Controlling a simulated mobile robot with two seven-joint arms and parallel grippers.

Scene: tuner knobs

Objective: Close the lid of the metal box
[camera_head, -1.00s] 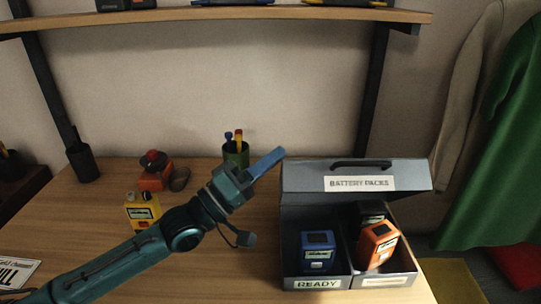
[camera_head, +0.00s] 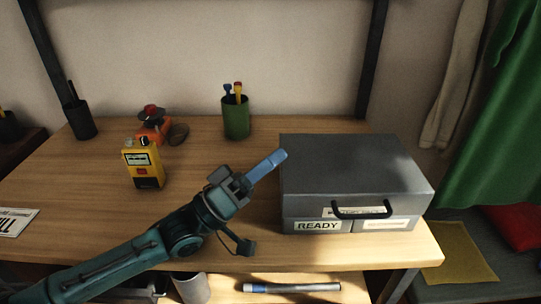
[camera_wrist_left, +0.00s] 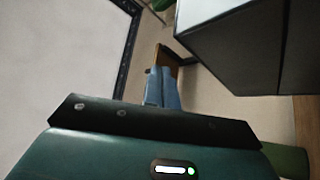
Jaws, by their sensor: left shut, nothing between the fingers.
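The grey metal box (camera_head: 350,165) sits at the right of the wooden table with its lid down over the compartments. The lid's black handle (camera_head: 362,211) hangs at the front, over part of the "BATTERY PACKS" label. A "READY" label (camera_head: 317,226) shows on the front of the base. The battery packs inside are hidden. My left gripper (camera_head: 277,160) is shut and empty, just left of the box's upper left edge in the head view; I cannot tell if it touches. Its blue fingers (camera_wrist_left: 163,88) show in the left wrist view, near a dark box-like shape. My right gripper is not in view.
A yellow device (camera_head: 143,165) stands left of my arm. Behind it are an orange object with a red knob (camera_head: 152,125) and a green cup with pens (camera_head: 236,117). A black cup (camera_head: 80,120) stands at the back left.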

